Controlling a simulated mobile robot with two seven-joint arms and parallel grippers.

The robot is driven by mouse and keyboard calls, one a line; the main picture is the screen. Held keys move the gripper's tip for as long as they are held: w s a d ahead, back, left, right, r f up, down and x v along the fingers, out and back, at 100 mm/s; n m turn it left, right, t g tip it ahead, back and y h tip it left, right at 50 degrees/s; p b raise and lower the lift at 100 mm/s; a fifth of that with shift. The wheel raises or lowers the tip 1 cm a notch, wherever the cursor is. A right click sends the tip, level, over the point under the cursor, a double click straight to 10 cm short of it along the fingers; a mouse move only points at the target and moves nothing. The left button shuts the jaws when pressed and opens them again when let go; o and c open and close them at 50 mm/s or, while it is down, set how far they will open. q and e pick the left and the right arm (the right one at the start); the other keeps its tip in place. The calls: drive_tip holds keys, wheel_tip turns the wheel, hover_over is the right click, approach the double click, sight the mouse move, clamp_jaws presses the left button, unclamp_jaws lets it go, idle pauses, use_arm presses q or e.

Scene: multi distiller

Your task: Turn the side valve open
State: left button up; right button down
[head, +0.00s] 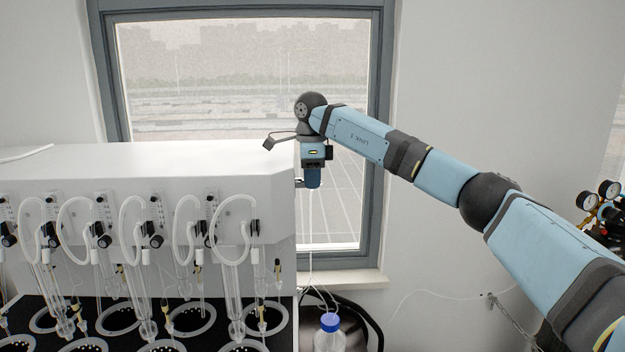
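The white multi distiller (150,200) fills the left of the head view. My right arm comes in from the right, and its wrist bends down beside the distiller's right end. My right gripper (313,170) points down there, seen from behind. Its fingertips are not clearly visible, so I cannot tell whether they are open or touching anything. A small metal fitting (298,183) sticks out of the distiller's right side, right next to the gripper; it looks like part of the side valve. The valve's handle cannot be made out clearly. My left gripper is not in view.
Several glass tubes with white hoses and black knobs (101,236) line the distiller's front. A blue-capped bottle (329,335) stands below its right end, with a thin tube running down towards it. A window (245,60) is behind. Pressure gauges (598,195) are at far right.

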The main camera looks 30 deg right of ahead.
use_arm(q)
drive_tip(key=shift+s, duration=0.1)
use_arm(e)
drive_tip(key=c, duration=1.4)
unclamp_jaws()
drive_tip(key=shift+o, duration=0.4)
drive_tip(key=shift+s+r, duration=0.1)
drive_tip(key=shift+s, duration=0.05)
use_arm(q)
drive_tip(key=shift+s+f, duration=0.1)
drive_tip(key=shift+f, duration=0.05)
